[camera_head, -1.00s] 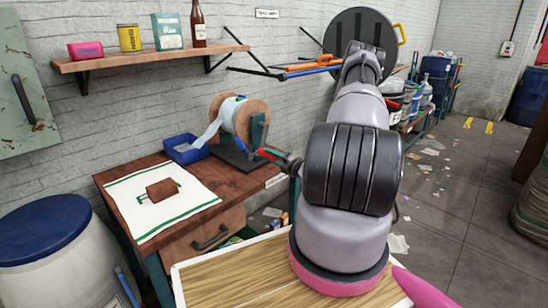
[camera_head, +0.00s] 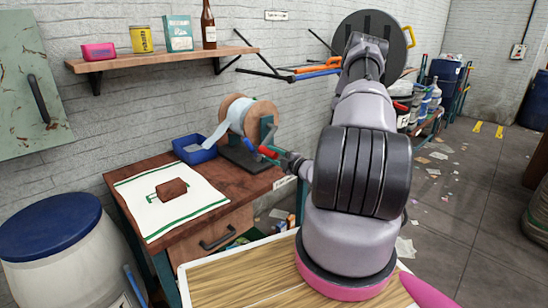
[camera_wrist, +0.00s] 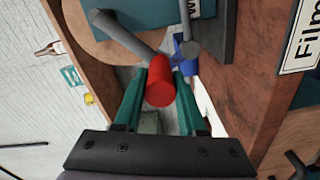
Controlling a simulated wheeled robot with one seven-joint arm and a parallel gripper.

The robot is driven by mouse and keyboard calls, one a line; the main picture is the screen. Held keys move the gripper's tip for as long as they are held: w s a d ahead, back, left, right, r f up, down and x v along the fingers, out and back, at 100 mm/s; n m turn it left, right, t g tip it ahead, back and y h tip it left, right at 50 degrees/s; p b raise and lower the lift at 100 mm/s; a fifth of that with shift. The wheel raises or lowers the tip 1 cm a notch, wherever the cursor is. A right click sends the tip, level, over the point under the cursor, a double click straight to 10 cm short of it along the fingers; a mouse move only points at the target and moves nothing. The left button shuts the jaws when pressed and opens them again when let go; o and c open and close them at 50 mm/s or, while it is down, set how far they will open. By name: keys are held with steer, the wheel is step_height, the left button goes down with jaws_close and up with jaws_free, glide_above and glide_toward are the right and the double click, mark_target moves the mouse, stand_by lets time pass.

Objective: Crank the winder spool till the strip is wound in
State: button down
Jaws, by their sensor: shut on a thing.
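The winder spool (camera_head: 262,111) has round wooden end discs and stands on a dark base at the back of the brown workbench. A pale strip (camera_head: 217,133) is partly wrapped round it, and its loose part hangs down left towards a blue tray (camera_head: 195,151). The grey crank has a red handle (camera_head: 267,152), which hangs low at the front right of the spool. My gripper (camera_wrist: 160,76) is shut on the red handle, with one green finger on each side of it in the wrist view. The strip's far end is hidden.
A white cloth (camera_head: 200,200) with a brown block (camera_head: 172,188) lies on the bench's left. A wall shelf (camera_head: 160,59) holds several containers above. A blue-lidded barrel (camera_head: 50,226) stands at the lower left. A wooden-topped surface (camera_head: 240,280) lies in front of the bench.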

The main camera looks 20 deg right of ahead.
step_height(320, 180, up, 6)
steer(key=a+m, duration=0.2)
steer(key=m, duration=0.5)
steer(key=shift+s+r, duration=0.2)
steer(key=shift+s, duration=0.15)
steer(key=shift+a+m, duration=0.1)
steer(key=shift+m, duration=0.2)
stand_by(0.4)
steer(key=c, duration=0.5)
jaws_free()
steer(key=v, duration=1.1)
steer(key=shift+r, duration=0.1)
